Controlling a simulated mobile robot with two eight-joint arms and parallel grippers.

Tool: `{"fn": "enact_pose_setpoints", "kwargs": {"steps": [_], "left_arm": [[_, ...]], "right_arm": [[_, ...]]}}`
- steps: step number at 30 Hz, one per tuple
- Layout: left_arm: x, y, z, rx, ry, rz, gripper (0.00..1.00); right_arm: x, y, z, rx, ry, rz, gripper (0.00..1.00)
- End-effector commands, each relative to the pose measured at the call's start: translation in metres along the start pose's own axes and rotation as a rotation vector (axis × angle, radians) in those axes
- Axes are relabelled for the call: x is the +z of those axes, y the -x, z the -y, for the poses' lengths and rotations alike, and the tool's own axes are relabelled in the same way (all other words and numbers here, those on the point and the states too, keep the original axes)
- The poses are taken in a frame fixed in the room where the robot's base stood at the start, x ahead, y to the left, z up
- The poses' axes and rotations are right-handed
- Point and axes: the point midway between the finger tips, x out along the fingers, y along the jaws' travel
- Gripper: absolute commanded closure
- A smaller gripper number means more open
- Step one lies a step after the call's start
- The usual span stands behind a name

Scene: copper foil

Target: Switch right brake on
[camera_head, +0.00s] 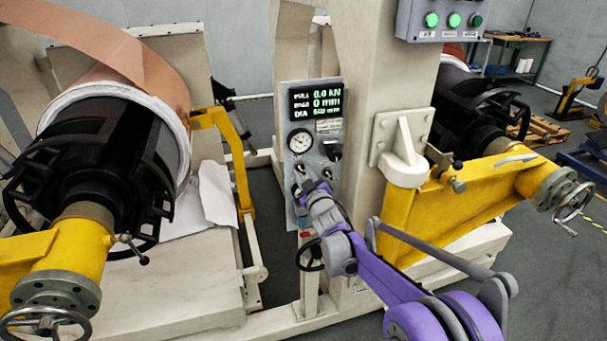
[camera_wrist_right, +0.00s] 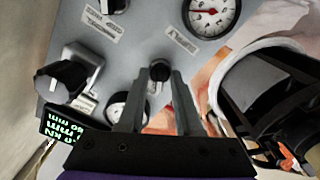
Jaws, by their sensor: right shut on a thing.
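The grey control panel (camera_head: 325,185) stands in the middle of the head view, and it fills much of the right wrist view (camera_wrist_right: 140,45). My right gripper (camera_head: 308,188) is at its lower part, and covers some of it. In the right wrist view, my right gripper's fingers (camera_wrist_right: 160,75) are shut on a small black knob (camera_wrist_right: 160,71). The labels on the panel (camera_wrist_right: 183,40) are too blurred to read, so I cannot tell which switch this is. My left gripper is not in view.
A larger black knob (camera_wrist_right: 62,80) and a red-needle gauge (camera_wrist_right: 212,14) are near the held knob. The display (camera_head: 316,100) is lit green above. A yellow arm (camera_head: 440,205) of the machine is at right, a copper roll (camera_head: 120,65) at left.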

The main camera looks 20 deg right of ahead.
Motion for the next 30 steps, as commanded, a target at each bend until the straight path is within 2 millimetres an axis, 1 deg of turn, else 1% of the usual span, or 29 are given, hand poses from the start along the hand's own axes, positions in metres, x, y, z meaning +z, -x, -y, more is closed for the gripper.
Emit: {"fn": "enact_pose_setpoints", "kwargs": {"steps": [1,2,9,13,17,24,27,30], "left_arm": [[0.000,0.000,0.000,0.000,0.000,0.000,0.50],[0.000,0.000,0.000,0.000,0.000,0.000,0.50],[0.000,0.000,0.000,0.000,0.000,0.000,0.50],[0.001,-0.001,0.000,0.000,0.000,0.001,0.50],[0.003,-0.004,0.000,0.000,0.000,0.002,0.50],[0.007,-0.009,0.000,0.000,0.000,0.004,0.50],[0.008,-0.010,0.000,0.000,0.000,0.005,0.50],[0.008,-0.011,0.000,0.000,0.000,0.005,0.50]], "right_arm": [[0.001,0.000,0.000,0.000,0.001,0.002,0.63],[0.001,0.000,0.000,0.000,0.001,0.002,0.59],[0.000,0.001,0.000,0.000,0.000,0.001,0.59],[0.000,0.008,0.000,0.000,0.000,0.001,0.59],[0.001,0.029,0.001,0.000,-0.001,0.001,0.59],[0.001,0.077,0.001,0.000,-0.001,0.002,0.59],[0.001,0.093,0.001,0.000,0.001,0.002,0.59],[0.001,0.103,0.000,0.000,0.000,0.002,0.59]]}}
